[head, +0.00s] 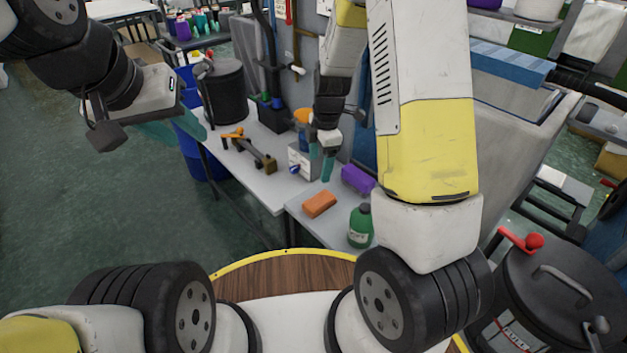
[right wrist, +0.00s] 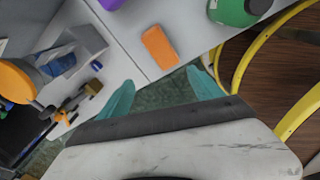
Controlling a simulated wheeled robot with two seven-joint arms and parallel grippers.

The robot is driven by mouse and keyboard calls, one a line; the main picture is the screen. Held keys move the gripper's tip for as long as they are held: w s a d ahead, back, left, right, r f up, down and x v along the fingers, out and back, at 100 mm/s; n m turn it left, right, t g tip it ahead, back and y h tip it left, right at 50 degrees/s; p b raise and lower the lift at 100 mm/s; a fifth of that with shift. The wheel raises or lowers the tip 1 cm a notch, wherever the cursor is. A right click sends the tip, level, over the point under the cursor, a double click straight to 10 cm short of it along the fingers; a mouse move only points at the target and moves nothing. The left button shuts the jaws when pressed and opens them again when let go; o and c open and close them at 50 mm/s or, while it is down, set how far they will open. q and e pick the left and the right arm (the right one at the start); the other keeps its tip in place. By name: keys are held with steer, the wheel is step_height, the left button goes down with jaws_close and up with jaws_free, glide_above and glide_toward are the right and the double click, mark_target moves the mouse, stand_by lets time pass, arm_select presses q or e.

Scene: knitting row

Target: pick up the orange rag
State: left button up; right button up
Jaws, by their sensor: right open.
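The orange rag (head: 319,204) lies folded as a small block on the light grey table (head: 299,205). In the right wrist view the rag (right wrist: 159,46) lies beyond and between my two teal fingertips. My right gripper (head: 322,165) is open and points down, above and behind the rag in the head view, apart from it. Its spread fingers show empty in the right wrist view (right wrist: 160,88). My left gripper (head: 178,132) hangs at the upper left, far from the rag; its finger gap cannot be made out.
A purple folded cloth (head: 357,179) and a green bottle (head: 361,226) stand close to the rag. A white-grey box (head: 301,160) and an orange-and-black tool (head: 250,150) are on the adjoining table. A black bin (head: 560,285) is at the right.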

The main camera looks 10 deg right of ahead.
mark_target(320, 199)
steer(key=f+n, duration=0.1)
steer(key=f, duration=0.1)
steer(key=f+n, duration=0.1)
steer(key=f, duration=0.2)
steer(key=w+f+n+h, duration=0.1)
steer(key=f+n, duration=0.1)
steer(key=f, duration=0.1)
steer(key=shift+d+f+g, duration=0.1)
steer(key=shift+g, duration=0.3)
step_height(320, 199, down, 8)
steer(key=shift+w+d+f, duration=0.1)
steer(key=shift+d, duration=0.05)
steer(key=c, duration=1.6)
steer(key=shift+r, duration=0.2)
steer(key=shift+r, duration=0.65)
steer(key=shift+s+r, duration=0.2)
steer(key=shift+r, duration=0.95)
steer(key=s+a, duration=0.1)
steer(key=s, duration=0.4)
steer(key=s+a, duration=0.1)
steer(key=s, duration=0.4)
steer(key=s+a+r, duration=0.1)
steer(key=s, duration=0.4)
steer(key=shift+s+a+r, duration=0.1)
steer(key=shift+s, duration=0.05)
